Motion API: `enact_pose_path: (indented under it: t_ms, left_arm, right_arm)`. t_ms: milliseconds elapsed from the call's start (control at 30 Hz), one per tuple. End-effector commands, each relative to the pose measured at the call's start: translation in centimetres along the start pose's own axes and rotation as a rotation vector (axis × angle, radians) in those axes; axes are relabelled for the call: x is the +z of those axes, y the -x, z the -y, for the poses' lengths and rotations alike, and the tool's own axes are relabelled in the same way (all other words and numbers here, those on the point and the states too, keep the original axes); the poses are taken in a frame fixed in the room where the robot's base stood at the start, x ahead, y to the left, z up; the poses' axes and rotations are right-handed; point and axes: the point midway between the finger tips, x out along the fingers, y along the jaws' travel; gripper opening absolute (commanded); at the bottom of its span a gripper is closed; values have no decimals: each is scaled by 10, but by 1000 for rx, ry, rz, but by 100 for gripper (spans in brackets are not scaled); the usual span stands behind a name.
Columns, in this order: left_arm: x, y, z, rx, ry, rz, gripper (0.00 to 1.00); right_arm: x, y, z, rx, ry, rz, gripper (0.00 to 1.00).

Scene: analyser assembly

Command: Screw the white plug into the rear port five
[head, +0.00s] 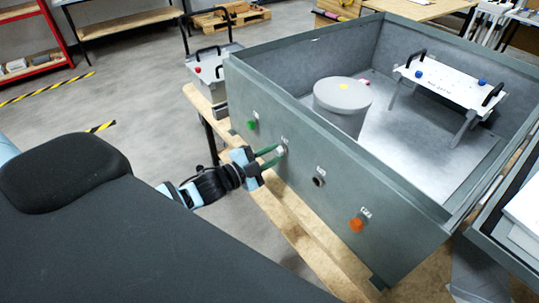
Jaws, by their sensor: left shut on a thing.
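The grey open-topped box (310,165) stands on a wooden bench, with a row of ports along its near wall. A green plug (252,124) sits in the leftmost port, and an orange plug (356,224) in the rightmost. Between them is an empty-looking dark port (319,181). My left gripper (279,155) is at the port second from the left, its green fingers shut on the small white plug (282,150). The plug is at the wall; how deep it sits cannot be told. The port labels are too small to read. My right gripper is out of view.
Inside the box stand a grey cylinder (342,103) and a white plate on legs (452,84) with black handles. The wooden bench edge (300,240) runs below the ported wall. Open floor lies at left.

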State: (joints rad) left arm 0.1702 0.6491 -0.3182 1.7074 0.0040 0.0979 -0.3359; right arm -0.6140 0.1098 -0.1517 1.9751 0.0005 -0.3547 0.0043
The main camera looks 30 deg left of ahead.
Motion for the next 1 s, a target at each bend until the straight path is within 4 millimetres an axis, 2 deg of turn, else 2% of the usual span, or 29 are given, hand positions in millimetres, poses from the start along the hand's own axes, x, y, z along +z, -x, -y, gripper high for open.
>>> enact_pose_path:
  t_ms: [200,333,433,667,700,800,1000]
  left_arm:
    - [-1,-1,1,-3,-383,-2,0]
    - [-1,-1,1,-2,-566,-2,0]
    - [-1,-1,1,-2,-635,-2,0]
    - [-1,-1,1,-2,-644,-2,0]
    - [-1,-1,1,-2,-643,-2,27]
    - [-1,-1,1,-2,-642,-1,39]
    - [0,0,1,-1,-641,-1,39]
  right_arm:
    - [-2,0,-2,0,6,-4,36]
    - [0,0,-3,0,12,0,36]
    - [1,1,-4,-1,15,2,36]
    - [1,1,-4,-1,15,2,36]
    - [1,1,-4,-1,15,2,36]
    - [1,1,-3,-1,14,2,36]
    - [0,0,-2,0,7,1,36]
